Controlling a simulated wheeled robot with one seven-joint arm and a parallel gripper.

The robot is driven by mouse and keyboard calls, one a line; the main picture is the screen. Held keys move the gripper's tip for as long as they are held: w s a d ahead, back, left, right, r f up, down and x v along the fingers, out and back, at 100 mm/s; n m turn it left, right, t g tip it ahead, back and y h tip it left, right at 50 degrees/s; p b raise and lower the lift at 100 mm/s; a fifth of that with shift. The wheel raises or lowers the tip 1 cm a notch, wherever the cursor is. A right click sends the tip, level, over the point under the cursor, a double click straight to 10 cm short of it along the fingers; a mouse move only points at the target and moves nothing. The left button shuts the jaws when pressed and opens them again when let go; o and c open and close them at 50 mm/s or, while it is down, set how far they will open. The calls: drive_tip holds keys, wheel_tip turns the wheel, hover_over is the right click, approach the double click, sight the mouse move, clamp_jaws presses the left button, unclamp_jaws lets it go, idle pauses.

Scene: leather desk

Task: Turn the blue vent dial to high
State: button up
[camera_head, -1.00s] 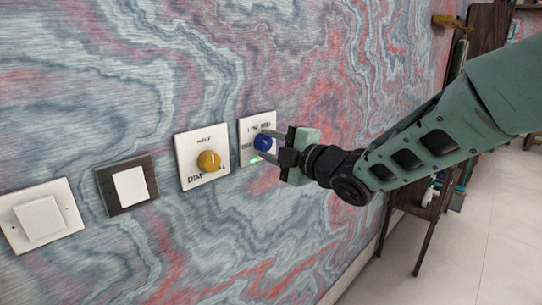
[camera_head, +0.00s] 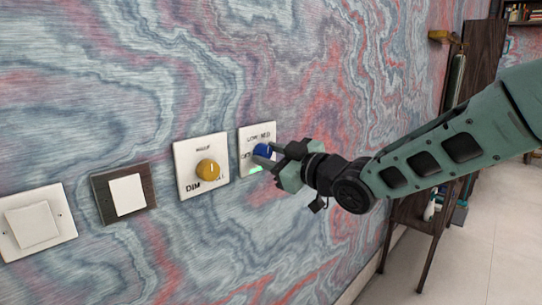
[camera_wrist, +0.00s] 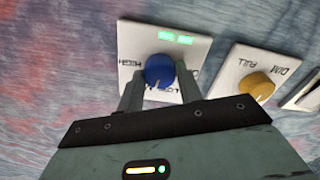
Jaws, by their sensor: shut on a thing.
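The blue vent dial (camera_head: 261,151) sits on a white wall plate (camera_head: 244,139) with lettering around it and a lit green strip below it. In the wrist view, the blue dial (camera_wrist: 160,70) is between the two fingers of my gripper (camera_wrist: 160,88), which is shut on it. A pale mark on the dial points toward the lower edge of the wrist view; HIGH reads at the left there. Some lettering is hidden by the fingers. In the head view, my gripper (camera_head: 268,157) reaches the dial from the right and covers part of it.
A yellow dimmer knob (camera_head: 208,170) on a white plate is just left of the vent plate. Two rocker switches, one dark-framed (camera_head: 126,194) and one white (camera_head: 34,223), are farther left. A dark wooden stand (camera_head: 414,213) is at the right by the wall.

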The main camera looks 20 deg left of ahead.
drive_tip(key=m, duration=0.4)
drive_tip(key=shift+d+f+m+p, duration=0.1)
drive_tip(key=shift+m+p, duration=0.3)
drive_tip(key=m, duration=0.3)
drive_tip(key=shift+m+p, duration=0.3)
drive_tip(key=shift+p, duration=0.1)
drive_tip(key=m, duration=0.3)
drive_tip(key=shift+m, duration=0.3)
drive_tip(key=shift+f+m+p, duration=0.1)
drive_tip(key=shift+m+p, duration=0.3)
drive_tip(key=shift+m, duration=1.5)
drive_tip(key=o, duration=1)
drive_tip(key=b+v, duration=0.2)
drive_tip(key=v, duration=1.5)
drive_tip(key=shift+s+d, duration=0.15)
